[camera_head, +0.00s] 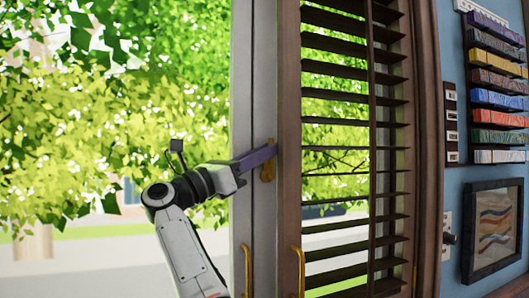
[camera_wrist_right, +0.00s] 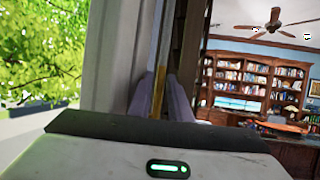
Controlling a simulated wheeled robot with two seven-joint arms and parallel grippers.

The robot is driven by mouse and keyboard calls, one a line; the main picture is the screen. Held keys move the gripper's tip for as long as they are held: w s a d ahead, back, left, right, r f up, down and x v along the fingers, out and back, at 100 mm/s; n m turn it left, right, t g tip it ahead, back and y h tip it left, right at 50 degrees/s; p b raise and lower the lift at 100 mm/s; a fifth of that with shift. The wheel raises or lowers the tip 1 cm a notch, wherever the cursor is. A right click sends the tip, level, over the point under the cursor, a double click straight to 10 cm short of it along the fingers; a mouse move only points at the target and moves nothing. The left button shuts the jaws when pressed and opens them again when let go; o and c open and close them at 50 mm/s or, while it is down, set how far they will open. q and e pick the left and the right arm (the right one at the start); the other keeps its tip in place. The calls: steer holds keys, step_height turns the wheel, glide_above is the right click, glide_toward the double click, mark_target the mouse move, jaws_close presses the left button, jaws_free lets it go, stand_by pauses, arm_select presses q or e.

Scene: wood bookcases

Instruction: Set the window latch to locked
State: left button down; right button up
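The window latch (camera_head: 268,171) is a small brass piece on the wood frame between the two window leaves. My right gripper (camera_head: 262,155) reaches it from the left, with its purple-grey fingertips against or just in front of it. In the right wrist view, the two fingers of my right gripper (camera_wrist_right: 160,98) stand a little apart, with a brass strip (camera_wrist_right: 158,88) showing in the gap. I cannot tell whether the fingers press on it. My left gripper is not in view.
Brass pull handles (camera_head: 248,270) and (camera_head: 297,270) sit lower on the leaves. A slatted shutter (camera_head: 345,170) stands to the right of the latch. A framed picture (camera_head: 493,230) and colored blocks (camera_head: 497,80) are on the blue wall. Bookcases (camera_wrist_right: 230,75) show in the wrist view.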

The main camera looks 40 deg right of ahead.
jaws_close()
steer(key=shift+f, duration=0.1)
